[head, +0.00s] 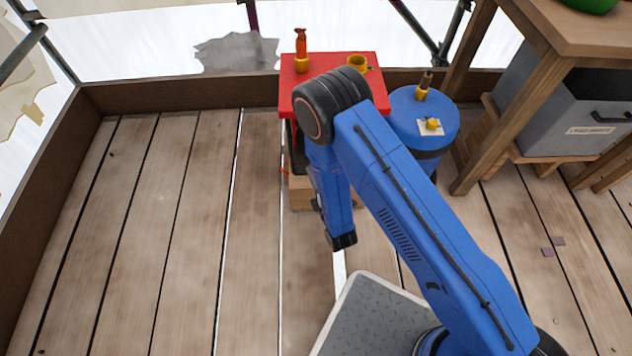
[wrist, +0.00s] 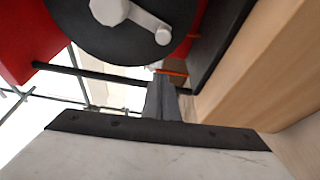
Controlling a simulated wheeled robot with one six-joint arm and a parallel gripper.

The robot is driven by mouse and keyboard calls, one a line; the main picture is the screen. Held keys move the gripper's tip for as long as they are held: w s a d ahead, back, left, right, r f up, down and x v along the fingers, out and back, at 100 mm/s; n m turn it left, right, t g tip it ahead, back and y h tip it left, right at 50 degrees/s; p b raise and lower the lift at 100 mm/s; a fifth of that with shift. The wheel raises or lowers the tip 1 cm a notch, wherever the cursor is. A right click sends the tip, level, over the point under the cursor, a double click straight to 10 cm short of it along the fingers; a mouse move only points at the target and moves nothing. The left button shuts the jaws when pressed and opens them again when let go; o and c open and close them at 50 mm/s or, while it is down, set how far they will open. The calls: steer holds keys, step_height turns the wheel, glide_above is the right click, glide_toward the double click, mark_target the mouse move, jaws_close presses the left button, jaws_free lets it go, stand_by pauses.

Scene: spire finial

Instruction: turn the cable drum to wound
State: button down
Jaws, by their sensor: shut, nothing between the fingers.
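The cable drum (wrist: 110,42) shows in the wrist view as a dark round disc at the top, with a pale grey hub and a crank arm ending in a round knob (wrist: 163,36). A red frame (wrist: 28,45) stands beside it. My gripper (wrist: 162,82) is shut and empty, with its tips just below the disc's lower edge in the picture; I cannot tell whether they touch anything. A thin orange strand (wrist: 172,72) shows near the tips. In the head view my arm hides the gripper and most of the drum under the red-topped stand (head: 374,92).
A blue barrel (head: 408,108) stands right of the red stand. An orange-handled tool (head: 301,50) and a yellow cup (head: 357,63) are on the stand. A wooden table (head: 560,30) and grey bin (head: 560,95) are at right. The plank floor (head: 170,220) at left is clear.

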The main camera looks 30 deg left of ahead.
steer(key=x, duration=0.4)
steer(key=shift+r, duration=0.1)
steer(key=shift+w+d, duration=0.3)
steer(key=shift+d, duration=0.25)
steer(key=shift+w+d, duration=0.3)
steer(key=shift+d, duration=0.2)
steer(key=shift+w+d+r, duration=0.1)
steer(key=shift+w+d, duration=0.3)
steer(key=shift+d, duration=0.3)
steer(key=shift+w, duration=0.1)
